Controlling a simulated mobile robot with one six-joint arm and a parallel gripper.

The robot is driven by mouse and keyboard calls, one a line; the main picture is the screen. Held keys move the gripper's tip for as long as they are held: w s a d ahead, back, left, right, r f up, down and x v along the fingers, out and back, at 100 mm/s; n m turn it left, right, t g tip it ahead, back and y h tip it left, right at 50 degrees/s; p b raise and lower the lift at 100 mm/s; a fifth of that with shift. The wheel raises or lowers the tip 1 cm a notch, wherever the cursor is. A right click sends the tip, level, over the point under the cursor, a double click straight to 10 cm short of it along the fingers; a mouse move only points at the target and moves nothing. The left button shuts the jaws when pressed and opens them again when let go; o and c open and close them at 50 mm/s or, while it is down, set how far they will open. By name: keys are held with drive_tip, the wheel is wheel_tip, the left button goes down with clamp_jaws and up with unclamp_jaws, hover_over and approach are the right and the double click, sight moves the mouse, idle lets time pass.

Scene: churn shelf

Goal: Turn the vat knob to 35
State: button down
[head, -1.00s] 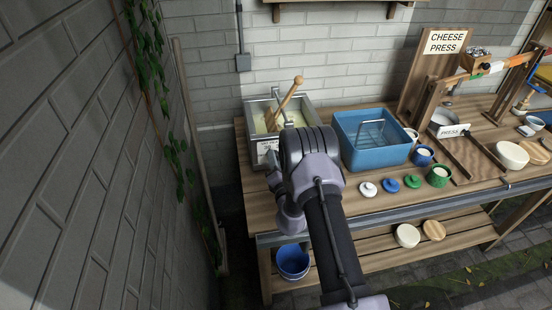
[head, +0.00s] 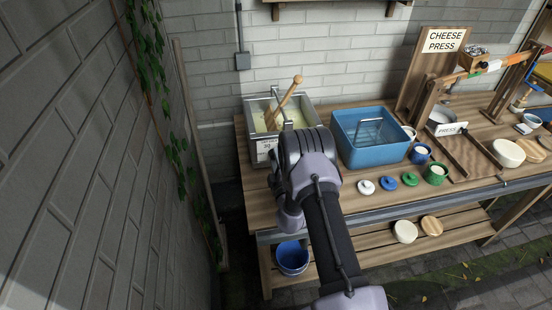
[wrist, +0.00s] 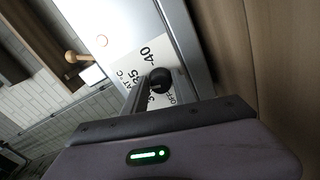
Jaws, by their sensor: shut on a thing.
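The vat (head: 283,103) is a grey metal tank of pale yellow liquid at the left end of the bench, with a wooden-handled stirrer in it. Its front carries a white dial label (head: 264,150), seen tilted in the wrist view (wrist: 128,62) with "35", "40" and "OFF" readable. The black round vat knob (wrist: 160,78) sits at the label's edge. My gripper (wrist: 160,88) is shut on the knob, one finger on each side. The knob's pointer is not clear, so I cannot tell its setting. In the head view my arm hides the knob.
A blue basin (head: 372,138) stands right of the vat. Small lids (head: 388,183) and pots (head: 436,173) line the bench front. The cheese press (head: 440,75) is farther right. A blue bucket (head: 292,257) is below. A brick wall (head: 70,160) rises at left.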

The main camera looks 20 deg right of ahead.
drive_tip(key=shift+m, duration=1.6)
drive_tip(key=c, duration=1)
unclamp_jaws()
drive_tip(key=shift+c, duration=0.2)
drive_tip(key=s+a, duration=0.1)
drive_tip(key=s, duration=0.4)
drive_tip(key=s+a, duration=0.1)
drive_tip(key=s, duration=0.4)
drive_tip(key=s+a, duration=0.1)
drive_tip(key=s, duration=0.5)
drive_tip(key=shift+a+f+p, duration=0.15)
drive_tip(key=shift+f+p, duration=0.05)
drive_tip(key=shift+p, duration=0.15)
drive_tip(key=shift+s+r, duration=0.1)
drive_tip(key=shift+s, duration=0.45)
